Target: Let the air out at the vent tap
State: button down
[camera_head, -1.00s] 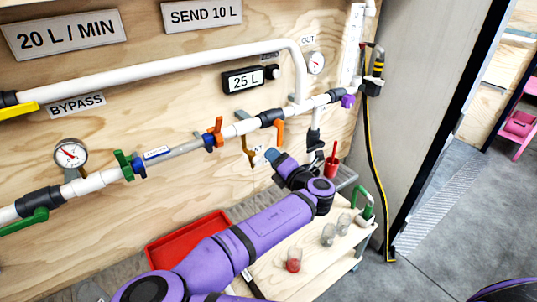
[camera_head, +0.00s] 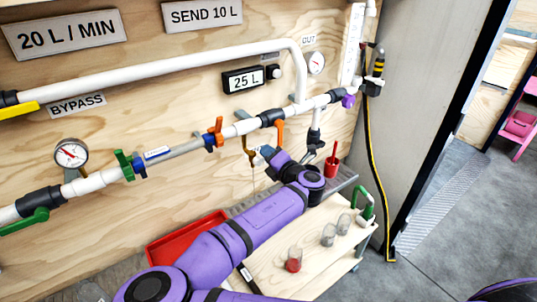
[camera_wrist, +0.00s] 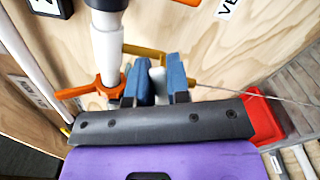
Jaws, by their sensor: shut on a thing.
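The vent tap (camera_head: 246,147) is a small ochre tube branching down from the main pipe, beside a partly hidden label. It also shows in the wrist view (camera_wrist: 142,52), with a light grey piece (camera_wrist: 157,76) at its end. My gripper (camera_head: 266,153) is at this tap. In the wrist view my blue fingers (camera_wrist: 160,82) stand on either side of the grey piece and are shut on it; it looks like the tap's handle. A thin line (camera_wrist: 250,93) runs from the tap, hanging down in the head view; I cannot tell whether it is liquid. The fingertips partly hide the tap.
An orange valve handle (camera_head: 215,132) is close left of the tap, and an orange lever (camera_head: 280,132) is close right. A red tray (camera_head: 170,244) lies below. A wooden trolley (camera_head: 315,262) holds several glasses. A red container (camera_head: 331,166) stands at the right.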

jog(key=m, duration=0.2)
jog(key=shift+w+d+f+m, duration=0.1)
jog(key=shift+d+f+m, duration=0.05)
jog(key=shift+f+m, duration=0.75)
jog(key=shift+m, duration=0.7)
jog(key=c, duration=1.1)
grip_release()
jog(key=v, duration=1.1)
jog(key=shift+w, duration=0.1)
